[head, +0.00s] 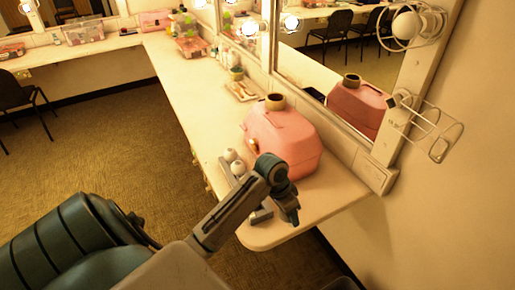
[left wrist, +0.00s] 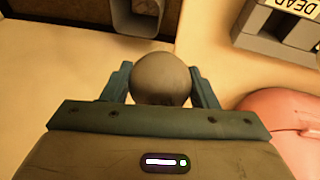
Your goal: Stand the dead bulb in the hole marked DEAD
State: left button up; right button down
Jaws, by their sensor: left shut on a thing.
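My left gripper (left wrist: 162,85) is shut on a dull grey round bulb (left wrist: 162,78), seen globe-on between its fingers in the left wrist view. In the head view the left gripper (head: 288,208) is over the counter's near end, and the held bulb cannot be made out there. A grey block with the DEAD label (left wrist: 292,8) and dark openings is at the top right of the left wrist view, apart from the bulb. Its hole is only partly seen. My right gripper is not in view.
A pink case (head: 280,138) stands on the counter (head: 190,95) beside the gripper. Two whitish globes (head: 231,156) stand left of my wrist. A grey square tube (left wrist: 137,16) shows at the wrist view's top. The mirror and a wire bulb cage (head: 432,130) are at right.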

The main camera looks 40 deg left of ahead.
pick_arm(q)
jog(key=s+a+f+m+g+y+b, duration=0.1)
jog(key=s+a+f+g+y, duration=0.2)
jog(key=s, duration=0.7)
jog(key=t+p, duration=0.1)
jog(key=p, duration=0.2)
send_near(264, 211)
jog(key=a+f, duration=0.3)
jog(key=shift+a+f+p, duration=0.25)
jog(key=shift+f+p, duration=0.3)
jog(key=shift+f, duration=1.15)
jog(key=shift+f, duration=0.1)
jog(key=o, duration=0.8)
